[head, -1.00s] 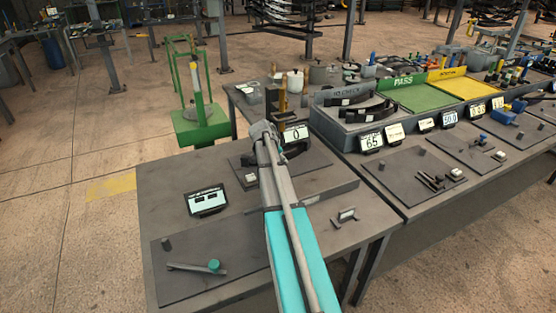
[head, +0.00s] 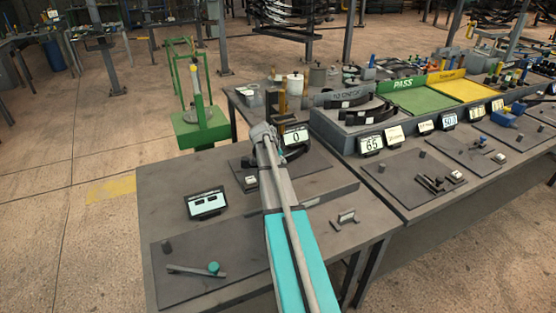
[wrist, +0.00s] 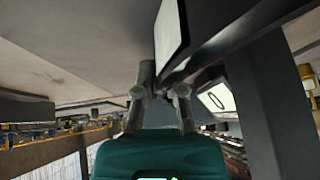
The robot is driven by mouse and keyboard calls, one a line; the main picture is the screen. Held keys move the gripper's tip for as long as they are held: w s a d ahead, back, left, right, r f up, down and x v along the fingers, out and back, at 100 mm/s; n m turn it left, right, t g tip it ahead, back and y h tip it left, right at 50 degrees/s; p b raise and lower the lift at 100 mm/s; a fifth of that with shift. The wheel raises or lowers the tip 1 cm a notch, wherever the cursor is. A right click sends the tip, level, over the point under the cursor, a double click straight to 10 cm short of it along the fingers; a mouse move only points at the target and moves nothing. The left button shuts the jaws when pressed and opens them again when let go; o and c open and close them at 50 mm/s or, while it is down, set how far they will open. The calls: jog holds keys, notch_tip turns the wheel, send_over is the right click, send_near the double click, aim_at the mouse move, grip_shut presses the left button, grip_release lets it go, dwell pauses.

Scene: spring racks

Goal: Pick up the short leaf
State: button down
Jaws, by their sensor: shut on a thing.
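My gripper (wrist: 162,90) is shut on a dark leaf (wrist: 235,38) with a white tag, which runs up to the right in the wrist view. Its full length does not show there. In the head view my gripper (head: 265,134) is over the near bench, beside the display reading 0. A dark curved piece shows just right of it, mostly hidden by my arm. Two other dark curved leaves (head: 369,114) with white tags lie in the grey tray (head: 345,128) on the right bench.
A display reading 0 (head: 295,136) stands close to my gripper. A second display (head: 206,203) and a plate with a teal-knobbed bar (head: 213,268) are at the bench front. Green (head: 425,100) and yellow (head: 470,90) areas lie right of the tray. A green stand (head: 200,130) is behind.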

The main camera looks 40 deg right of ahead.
jog(key=shift+w+d+r, duration=0.1)
jog(key=shift+w+r, duration=0.05)
jog(key=shift+w, duration=0.1)
dwell(0.3)
jog(key=shift+r, duration=0.1)
jog(key=shift+r+p, duration=0.6)
jog(key=shift+p, duration=0.25)
jog(key=s+d, duration=0.1)
jog(key=s, duration=0.5)
jog(key=s+d, duration=0.1)
jog(key=s, duration=0.5)
jog(key=s+d, duration=0.1)
jog(key=s, duration=0.5)
jog(key=shift+f, duration=0.1)
jog(key=shift+d, duration=0.1)
jog(key=shift+r+p, duration=0.35)
jog(key=shift+r, duration=0.05)
notch_tip(320, 180, up, 20)
jog(key=p, duration=2)
